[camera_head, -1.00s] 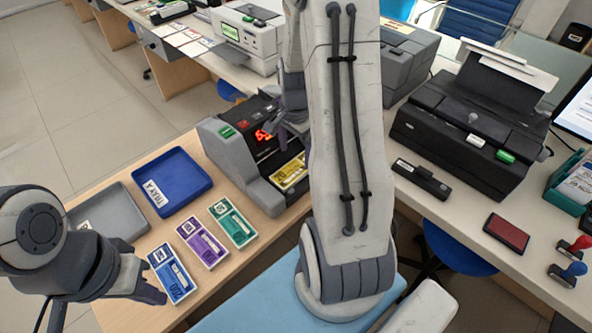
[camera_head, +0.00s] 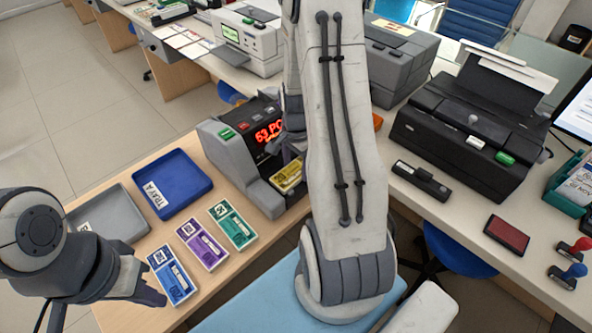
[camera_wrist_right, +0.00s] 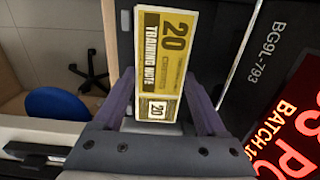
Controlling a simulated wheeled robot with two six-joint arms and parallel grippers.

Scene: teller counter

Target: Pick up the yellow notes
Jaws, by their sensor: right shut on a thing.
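The yellow notes (camera_head: 287,177), a bundle marked 20 "TRAINING NOTE", are at the front of the dark note counter (camera_head: 243,150). In the right wrist view the notes (camera_wrist_right: 164,50) run between the two fingers of my right gripper (camera_wrist_right: 160,88), which is shut on them. In the head view my right arm hides part of the notes, and the right gripper (camera_head: 291,146) shows only in part beside the counter. My left gripper (camera_head: 150,289) is at the lower left, beside the blue notes (camera_head: 172,276); its jaw opening is unclear.
Purple notes (camera_head: 202,244) and green notes (camera_head: 233,224) lie on the desk. A blue tray (camera_head: 190,172) labelled TRAY A and a grey tray (camera_head: 126,206) lie behind them. A printer (camera_head: 468,130), stapler (camera_head: 421,181) and red ink pad (camera_head: 507,233) are on the right desk.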

